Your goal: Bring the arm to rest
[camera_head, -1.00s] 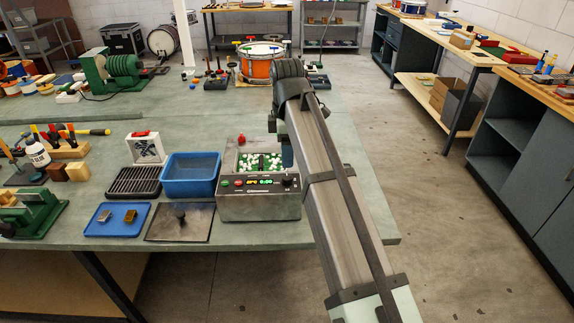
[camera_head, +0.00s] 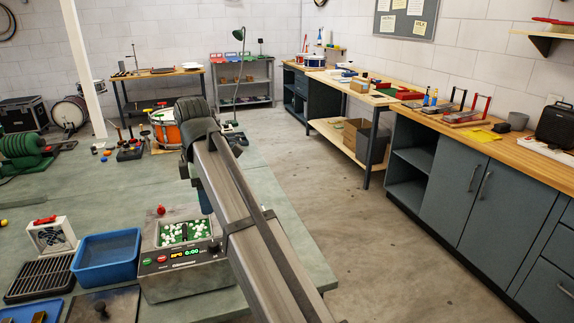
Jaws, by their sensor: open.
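My arm (camera_head: 245,205) reaches up from the bottom edge, over the right side of the green bench (camera_head: 110,195), to a dark joint at its far end. A part of it hangs down behind the long link, beside the tumbler machine. My gripper is not visible; the arm hides whatever lies beyond that joint. Nothing held can be seen.
A grey machine (camera_head: 185,277) with a lit display and white pellets in green stands close beside the arm. A blue tub (camera_head: 106,260), a black rack (camera_head: 38,279) and an orange drum (camera_head: 166,129) are on the bench. Open floor (camera_head: 335,215) lies to the right.

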